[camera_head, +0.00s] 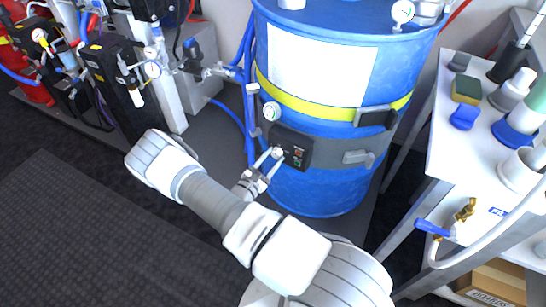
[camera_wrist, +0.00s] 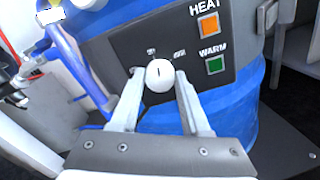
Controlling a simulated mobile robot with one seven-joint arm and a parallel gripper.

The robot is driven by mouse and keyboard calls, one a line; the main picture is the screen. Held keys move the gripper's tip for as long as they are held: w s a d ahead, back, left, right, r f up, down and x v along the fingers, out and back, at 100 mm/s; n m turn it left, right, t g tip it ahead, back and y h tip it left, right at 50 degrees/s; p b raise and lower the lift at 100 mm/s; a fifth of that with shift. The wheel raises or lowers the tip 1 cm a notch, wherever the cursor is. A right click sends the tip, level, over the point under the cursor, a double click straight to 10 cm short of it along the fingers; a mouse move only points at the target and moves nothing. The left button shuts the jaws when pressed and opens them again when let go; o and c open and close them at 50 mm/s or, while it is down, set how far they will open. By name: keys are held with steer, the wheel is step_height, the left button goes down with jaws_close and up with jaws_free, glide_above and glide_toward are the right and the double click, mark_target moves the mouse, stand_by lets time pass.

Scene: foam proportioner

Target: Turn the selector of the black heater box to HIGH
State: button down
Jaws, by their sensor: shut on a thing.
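The black heater box (camera_head: 295,157) is mounted on a dark band around the blue drum; it fills the upper middle of the wrist view (camera_wrist: 130,45). Its selector is a round white knob (camera_wrist: 159,73) with a short dark mark that looks about upright. Small labels sit above the knob, too small to read surely. An orange HEAT lamp (camera_wrist: 208,25) and a green WARM lamp (camera_wrist: 214,65) are to its right. My gripper (camera_wrist: 159,78) is shut on the knob, one finger at each side; in the head view it reaches the box's left end (camera_head: 269,156).
The blue drum (camera_head: 318,190) stands behind the box, with blue hoses at its left. A white bench (camera_head: 440,165) with bottles and fittings is at the right. Black pump equipment (camera_head: 112,80) stands at the left. The dark mat (camera_head: 80,220) is clear.

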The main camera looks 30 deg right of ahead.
steer(key=m+p, duration=0.1)
steer(key=m, duration=0.4)
steer(key=shift+p, duration=0.3)
steer(key=shift+m+p, duration=0.65)
steer(key=shift+m, duration=1.45)
steer(key=shift+c, duration=1.9)
jaws_free()
steer(key=shift+a, duration=0.1)
steer(key=p+v, duration=0.2)
steer(key=v, duration=1.5)
steer(key=shift+p, duration=0.4)
steer(key=shift+a, duration=0.1)
